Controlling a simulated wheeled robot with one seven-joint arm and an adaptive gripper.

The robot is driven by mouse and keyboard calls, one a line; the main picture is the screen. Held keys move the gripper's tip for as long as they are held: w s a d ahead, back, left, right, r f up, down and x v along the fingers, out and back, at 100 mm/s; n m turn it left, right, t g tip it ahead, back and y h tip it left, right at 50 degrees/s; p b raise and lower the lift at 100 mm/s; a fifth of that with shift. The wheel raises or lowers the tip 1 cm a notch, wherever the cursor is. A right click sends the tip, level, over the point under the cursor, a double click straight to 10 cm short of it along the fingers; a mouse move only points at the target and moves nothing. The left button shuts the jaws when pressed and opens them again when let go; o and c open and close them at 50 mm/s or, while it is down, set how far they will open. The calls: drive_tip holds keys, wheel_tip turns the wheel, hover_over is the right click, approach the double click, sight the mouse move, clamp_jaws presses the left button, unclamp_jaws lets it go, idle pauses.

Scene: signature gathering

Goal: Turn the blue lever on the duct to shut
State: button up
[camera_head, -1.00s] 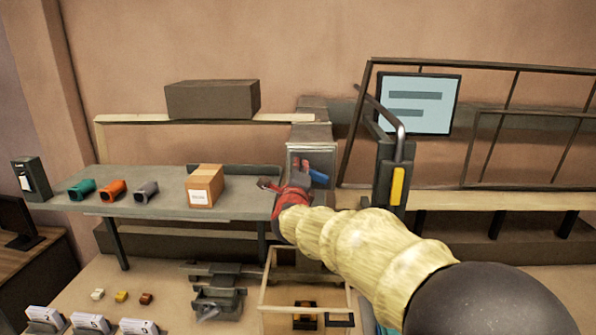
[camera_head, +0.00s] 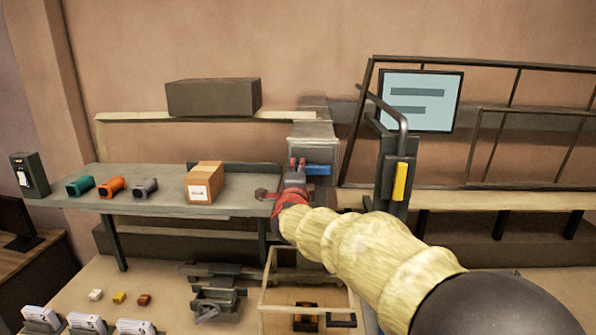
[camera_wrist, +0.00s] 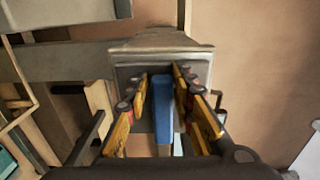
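The blue lever (camera_head: 318,169) is on the front of the grey duct (camera_head: 312,135), in the middle of the head view, and lies about level there. The wrist view shows the lever (camera_wrist: 162,108) between the two fingers of my gripper (camera_wrist: 160,76). The duct face (camera_wrist: 160,50) is just beyond the fingertips. The fingers are apart, with a visible gap on each side of the lever. In the head view my gripper (camera_head: 297,163) is at the lever's left part and covers some of it.
A grey shelf (camera_head: 165,205) with coloured scanners and a cardboard box (camera_head: 204,184) is left of the duct. A dark post with a yellow handle (camera_head: 400,181) stands close on the right. A wooden-framed bin (camera_head: 265,300) is below.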

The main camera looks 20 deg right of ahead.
drive_tip(key=shift+o, duration=1.4)
drive_tip(key=shift+r, duration=0.1)
drive_tip(key=v, duration=1.2)
